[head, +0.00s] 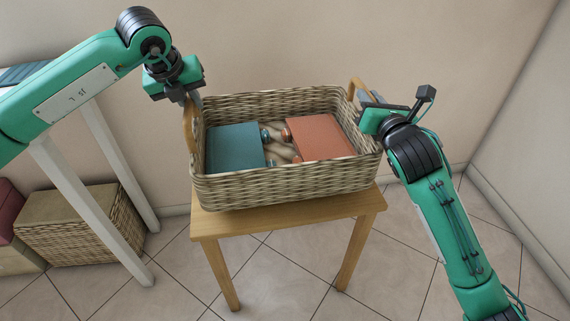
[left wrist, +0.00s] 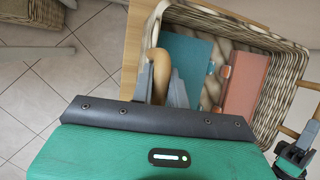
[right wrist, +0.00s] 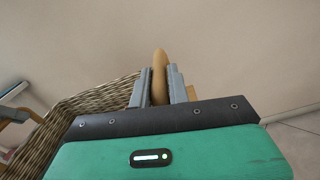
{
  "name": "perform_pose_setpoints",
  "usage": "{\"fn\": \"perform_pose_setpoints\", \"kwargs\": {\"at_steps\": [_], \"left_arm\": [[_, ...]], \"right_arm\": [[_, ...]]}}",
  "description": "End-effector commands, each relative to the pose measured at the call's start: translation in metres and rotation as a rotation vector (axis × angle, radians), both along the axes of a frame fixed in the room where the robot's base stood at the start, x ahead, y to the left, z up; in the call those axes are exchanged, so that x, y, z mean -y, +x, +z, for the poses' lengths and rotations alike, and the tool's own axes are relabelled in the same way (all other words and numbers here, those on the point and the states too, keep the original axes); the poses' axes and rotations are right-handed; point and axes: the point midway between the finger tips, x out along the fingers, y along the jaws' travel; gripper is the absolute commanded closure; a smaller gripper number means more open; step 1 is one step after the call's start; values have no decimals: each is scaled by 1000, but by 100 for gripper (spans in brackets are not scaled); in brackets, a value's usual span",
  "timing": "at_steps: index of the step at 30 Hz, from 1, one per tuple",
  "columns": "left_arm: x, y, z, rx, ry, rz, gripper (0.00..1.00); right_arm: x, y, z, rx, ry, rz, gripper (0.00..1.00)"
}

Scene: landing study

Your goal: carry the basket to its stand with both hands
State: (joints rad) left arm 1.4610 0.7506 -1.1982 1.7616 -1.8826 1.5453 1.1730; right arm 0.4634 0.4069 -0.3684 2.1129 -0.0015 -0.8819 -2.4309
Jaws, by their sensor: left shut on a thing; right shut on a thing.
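The woven basket (head: 290,187) is at the wooden stand (head: 290,218), upright and over its top; I cannot tell whether it rests on it or hangs just above. In it lie a teal box (head: 235,148), an orange box (head: 320,137) and small items between them. My left gripper (head: 190,103) is shut on the left wooden handle (left wrist: 160,75). My right gripper (head: 364,100) is shut on the right wooden handle (right wrist: 159,75). The basket also shows in the left wrist view (left wrist: 285,85) and the right wrist view (right wrist: 95,100).
A white-legged table (head: 95,205) stands at the left, with another woven basket (head: 85,225) and a dark red item (head: 10,210) under and beside it. A wall is close behind the stand. The tiled floor (head: 270,285) in front is clear.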

Motion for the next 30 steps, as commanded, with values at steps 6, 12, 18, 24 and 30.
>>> {"fn": "perform_pose_setpoints", "kwargs": {"at_steps": [6, 12, 18, 24, 30], "left_arm": [[-1, 0, 0, 1, 1, 1, 100], [-1, 0, -1, 1, 1, 1, 100], [-1, 0, -5, 0, 0, 1, 100], [-1, 0, -13, 0, 0, 1, 100], [-1, 0, -22, 1, 1, 1, 100]], "right_arm": [[1, 0, 1, 2, 0, -4, 100], [1, 0, 0, 2, 1, -4, 100], [1, 0, -4, 2, 1, -4, 100], [1, 0, -12, 2, 1, -4, 100], [1, 0, -21, 2, 0, -4, 100]]}}
